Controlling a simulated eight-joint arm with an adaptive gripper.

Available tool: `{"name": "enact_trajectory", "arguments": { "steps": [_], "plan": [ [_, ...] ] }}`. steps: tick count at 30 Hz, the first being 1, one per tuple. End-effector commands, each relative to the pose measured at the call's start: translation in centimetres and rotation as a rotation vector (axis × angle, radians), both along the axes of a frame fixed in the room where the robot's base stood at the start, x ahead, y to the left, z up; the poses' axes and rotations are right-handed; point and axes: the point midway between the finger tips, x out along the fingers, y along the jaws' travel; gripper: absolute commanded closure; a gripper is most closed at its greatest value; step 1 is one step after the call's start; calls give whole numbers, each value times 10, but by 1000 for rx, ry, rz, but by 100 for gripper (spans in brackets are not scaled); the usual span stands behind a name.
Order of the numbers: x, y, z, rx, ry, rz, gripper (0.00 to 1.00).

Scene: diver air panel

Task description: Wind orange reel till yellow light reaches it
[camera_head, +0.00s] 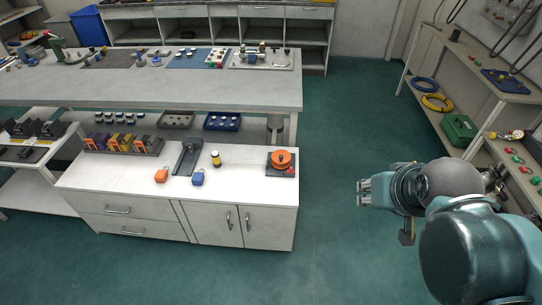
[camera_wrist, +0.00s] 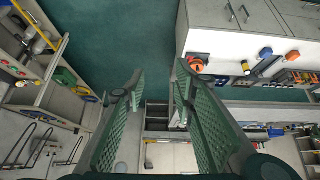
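The orange reel (camera_head: 281,157) sits on a dark square base at the right end of the white cabinet top. It also shows in the wrist view (camera_wrist: 195,64), near the counter's edge. A small yellow cylinder with dark bands (camera_head: 215,158), possibly the yellow light, stands left of the reel, apart from it; the wrist view shows it too (camera_wrist: 245,66). Any line between them is too small to tell. My gripper (camera_head: 364,192) is open and empty, over the floor right of the cabinet and well apart from the reel. Its fingers (camera_wrist: 160,85) frame an empty gap in the wrist view.
A long workbench (camera_head: 130,94) stands behind. Shelves with a green case (camera_head: 459,129) are at right. Floor between is clear.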

Motion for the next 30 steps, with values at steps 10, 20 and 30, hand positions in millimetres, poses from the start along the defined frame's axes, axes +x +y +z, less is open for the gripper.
{"name": "enact_trajectory", "arguments": {
  "steps": [10, 20, 30],
  "plan": [
    [38, 9, 17, -82, 42, 140, 72],
    [85, 21, 29, -177, 92, 318, 72],
    [137, 36, 32, -268, 140, 505, 72]
  ]
}}
